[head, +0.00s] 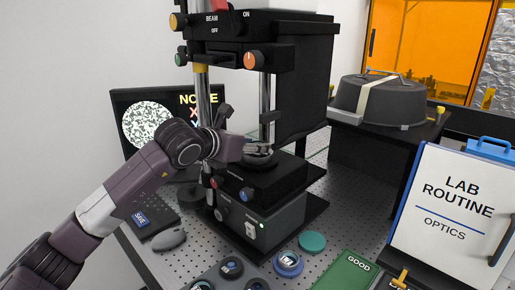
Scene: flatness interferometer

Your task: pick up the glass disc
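My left gripper (258,148) reaches in from the left, at the small round stage (262,161) of the black interferometer. Its fingers are small and seen from the side, so I cannot tell whether they are open or shut, or whether they touch anything. No clear glass disc can be made out at the stage; the fingers cover part of it. On the perforated table in front lie a blue-rimmed round piece (288,263), a teal disc (312,242) and a dark round piece (231,267). I cannot tell whether any is the glass disc. My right gripper is out of view.
The interferometer's upper housing (290,60) and posts stand close around the gripper. A monitor (133,105) is behind my arm, with a grey mouse (168,240) below. A green "GOOD" tray (346,272) and a "LAB ROUTINE" board (450,205) stand at right.

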